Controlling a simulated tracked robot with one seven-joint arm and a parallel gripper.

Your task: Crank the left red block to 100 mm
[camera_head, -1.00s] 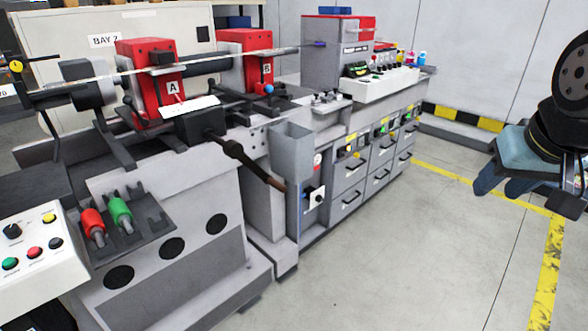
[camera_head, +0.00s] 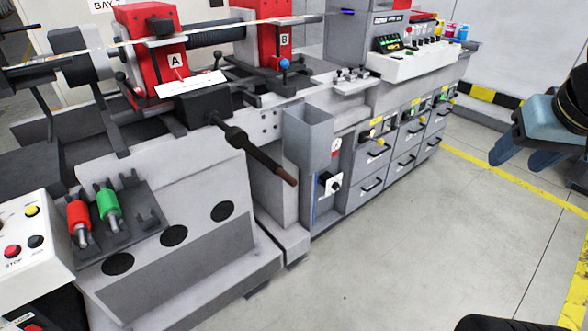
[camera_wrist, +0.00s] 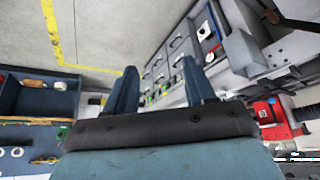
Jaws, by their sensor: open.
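The left red block (camera_head: 146,58), marked A, stands on the machine's rail at the upper left. Its position in mm cannot be read. A dark crank with a brown handle (camera_head: 270,163) sticks out of the black housing (camera_head: 195,106) below block A, sloping down to the right. The right red block (camera_head: 262,48), marked B, stands farther along the rail. My gripper (camera_head: 522,152) is at the right edge, over the floor, well apart from the crank. In the wrist view my gripper (camera_wrist: 160,85) shows two spread blue fingers with nothing between them.
A grey open bin (camera_head: 308,128) stands just right of the crank handle. A rack with red and green handles (camera_head: 108,207) and a button panel (camera_head: 28,240) are at the left. Drawers (camera_head: 372,158) line the machine's side. The floor (camera_head: 430,230) to the right is clear.

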